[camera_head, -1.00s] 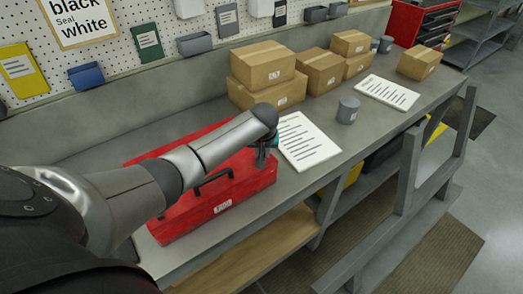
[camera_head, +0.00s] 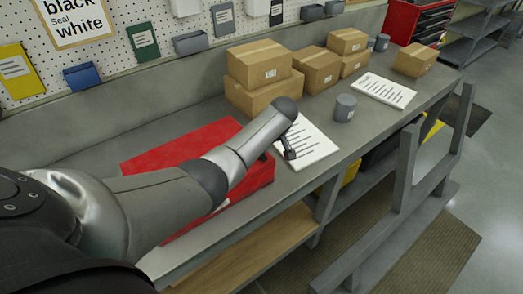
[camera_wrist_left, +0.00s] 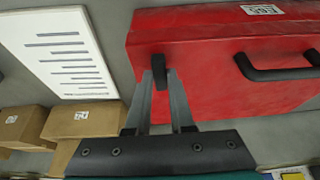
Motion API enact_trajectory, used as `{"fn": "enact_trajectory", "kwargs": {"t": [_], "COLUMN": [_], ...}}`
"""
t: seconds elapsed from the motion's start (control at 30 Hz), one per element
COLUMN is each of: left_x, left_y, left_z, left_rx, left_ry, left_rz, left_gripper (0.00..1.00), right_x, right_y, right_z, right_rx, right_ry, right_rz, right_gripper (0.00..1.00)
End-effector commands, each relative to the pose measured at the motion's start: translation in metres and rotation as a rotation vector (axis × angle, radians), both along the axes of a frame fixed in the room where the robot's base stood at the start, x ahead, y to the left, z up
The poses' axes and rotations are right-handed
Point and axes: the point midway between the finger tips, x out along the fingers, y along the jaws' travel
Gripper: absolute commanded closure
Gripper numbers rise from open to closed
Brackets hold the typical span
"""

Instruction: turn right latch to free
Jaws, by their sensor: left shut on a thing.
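The red toolbox (camera_head: 170,150) lies on the workbench, partly hidden behind my left arm in the head view. In the left wrist view the toolbox (camera_wrist_left: 220,50) fills the upper right, with its black handle (camera_wrist_left: 280,70) at the right. A small dark latch (camera_wrist_left: 159,66) shows at the box's near-left edge, between my left fingertips. My left gripper (camera_wrist_left: 160,78) is shut on this latch. In the head view my left gripper (camera_head: 289,150) is mostly hidden by the wrist, past the right end of the toolbox. My right gripper is not in view.
A white printed sheet (camera_head: 318,146) lies on the bench (camera_head: 98,140) just right of the toolbox. A grey cup (camera_head: 345,108), several cardboard boxes (camera_head: 262,68) and a second sheet (camera_head: 384,91) stand farther along. A pegboard wall is behind.

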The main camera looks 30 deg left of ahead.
Motion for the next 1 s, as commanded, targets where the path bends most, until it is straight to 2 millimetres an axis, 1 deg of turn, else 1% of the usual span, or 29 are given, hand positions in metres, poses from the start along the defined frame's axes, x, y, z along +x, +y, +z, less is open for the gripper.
{"fn": "enact_trajectory", "kwargs": {"t": [0.4, 0.43, 0.7, 1.0], "left_x": [0.0001, 0.0001, 0.0002, 0.0002], "left_y": [0.0006, 0.0006, 0.0005, -0.0002], "left_z": [0.0004, 0.0004, 0.0003, 0.0013], "left_rx": [0.0, 0.0, 0.0, 0.0], "left_ry": [0.0, 0.0, -0.001, -0.001], "left_rz": [0.012, 0.012, 0.009, 0.008], "left_gripper": [1.0, 0.78, 0.49, 0.49], "right_x": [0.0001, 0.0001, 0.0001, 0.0], "right_y": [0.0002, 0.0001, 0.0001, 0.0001], "right_z": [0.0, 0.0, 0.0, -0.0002], "right_rx": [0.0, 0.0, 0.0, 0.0], "right_ry": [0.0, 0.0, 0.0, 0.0], "right_rz": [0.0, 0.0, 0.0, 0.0], "right_gripper": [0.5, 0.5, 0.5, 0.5]}}
